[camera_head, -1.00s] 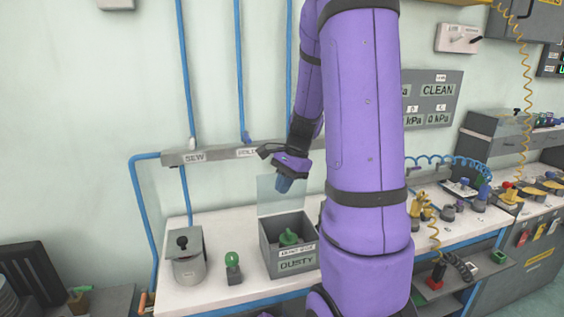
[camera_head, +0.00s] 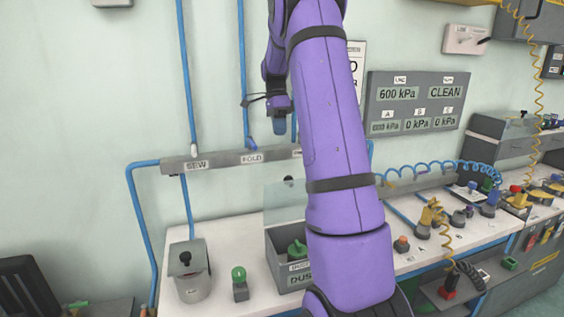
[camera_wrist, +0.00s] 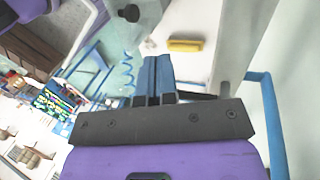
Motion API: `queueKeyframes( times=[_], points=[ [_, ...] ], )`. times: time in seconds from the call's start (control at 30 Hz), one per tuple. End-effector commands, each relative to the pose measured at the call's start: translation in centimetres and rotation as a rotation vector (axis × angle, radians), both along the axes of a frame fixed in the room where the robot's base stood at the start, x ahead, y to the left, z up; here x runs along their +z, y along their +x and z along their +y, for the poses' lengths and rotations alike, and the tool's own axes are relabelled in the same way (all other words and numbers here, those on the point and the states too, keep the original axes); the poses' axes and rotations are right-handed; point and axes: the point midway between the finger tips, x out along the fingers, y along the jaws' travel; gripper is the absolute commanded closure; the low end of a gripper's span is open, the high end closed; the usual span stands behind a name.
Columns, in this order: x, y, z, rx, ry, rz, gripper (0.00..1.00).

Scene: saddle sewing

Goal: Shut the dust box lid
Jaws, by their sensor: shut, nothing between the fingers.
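The grey dust box (camera_head: 275,248), marked "DUSTY", stands on the white bench, partly hidden by my arm. Its clear lid (camera_head: 283,205) stands upright at the back of the box, so the box is open. A small black knob (camera_head: 288,180) shows at the lid's top edge. A green-topped piece (camera_head: 297,249) sits inside the box. My gripper (camera_head: 279,126) is above and behind the lid, near the wall, pointing down and apart from it. In the wrist view its blue fingers (camera_wrist: 155,80) are together and empty. A black knob (camera_wrist: 130,13) shows beyond them.
A grey rail (camera_head: 225,160) with "SEW" and "FOLD" labels runs along the wall below my gripper. A lidded grey pot (camera_head: 189,275) and a green-knobbed stand (camera_head: 240,281) stand left of the box. Small fittings and a coiled hose (camera_head: 440,168) lie to the right.

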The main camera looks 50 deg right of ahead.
Motion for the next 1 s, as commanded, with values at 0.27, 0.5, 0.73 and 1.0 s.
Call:
queueKeyframes(
  times=[0.27, 0.5, 0.73, 1.0],
  points=[
    [-2.6, -0.7, 0.4, -0.009, -0.002, 0.008, 1.00],
    [-6.9, -1.9, 1.1, -0.007, -0.001, 0.007, 1.00],
    [-9.6, -3.6, 2.2, -0.006, -0.002, 0.004, 1.00],
    [-10.1, -5.7, 3.5, -0.007, -0.003, 0.004, 1.00]
  ],
)
